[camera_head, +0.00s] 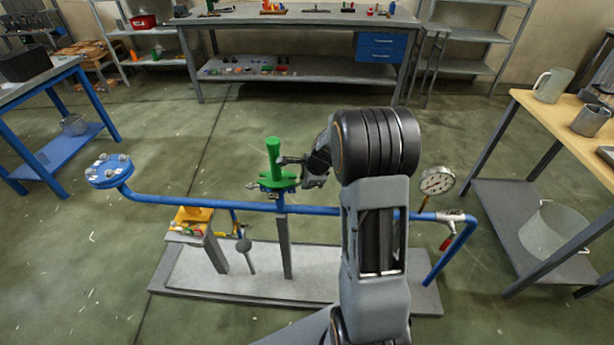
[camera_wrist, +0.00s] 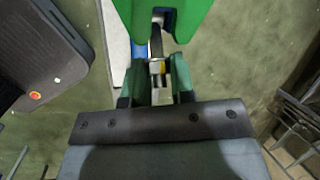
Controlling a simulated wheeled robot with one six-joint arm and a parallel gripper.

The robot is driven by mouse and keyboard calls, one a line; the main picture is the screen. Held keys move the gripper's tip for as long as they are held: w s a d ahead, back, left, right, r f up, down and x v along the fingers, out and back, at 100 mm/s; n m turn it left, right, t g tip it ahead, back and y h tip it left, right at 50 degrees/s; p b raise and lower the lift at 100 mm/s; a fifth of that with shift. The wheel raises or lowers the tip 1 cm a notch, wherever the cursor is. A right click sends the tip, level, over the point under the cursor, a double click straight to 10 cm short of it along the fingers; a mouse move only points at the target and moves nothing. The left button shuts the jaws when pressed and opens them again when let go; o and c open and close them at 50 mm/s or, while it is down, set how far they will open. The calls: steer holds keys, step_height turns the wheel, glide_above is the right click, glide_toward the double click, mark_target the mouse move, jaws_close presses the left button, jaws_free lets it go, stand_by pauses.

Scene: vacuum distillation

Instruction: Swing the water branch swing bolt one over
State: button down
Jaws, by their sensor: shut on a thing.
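A green fitting (camera_head: 274,158) with an upright cylinder and a wider lower flange stands on the blue pipe (camera_head: 190,201), left of my arm. My gripper (camera_head: 287,161) reaches it from the right, close against its upright part. In the wrist view, my gripper (camera_wrist: 158,72) is shut on a slim metal swing bolt (camera_wrist: 156,45), which runs up into a slot in the green fitting (camera_wrist: 185,15). Green pieces flank the bolt there. In the head view my wrist hides part of the pipe, and the bolt's far end cannot be made out.
A blue flange (camera_head: 109,171) caps the pipe's left end. A pressure gauge (camera_head: 437,181) stands at the right of the pipe. A yellow block (camera_head: 193,214) on a small stand is below the pipe. A wooden-topped table (camera_head: 560,115) is at the right; open floor lies behind the pipe.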

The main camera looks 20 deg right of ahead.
steer(key=c, duration=1.2)
jaws_free()
steer(key=shift+r, duration=0.15)
steer(key=shift+p+v, duration=1.05)
steer(key=shift+v, duration=5.75)
steer(key=shift+a, duration=0.1)
steer(key=shift+c, duration=0.2)
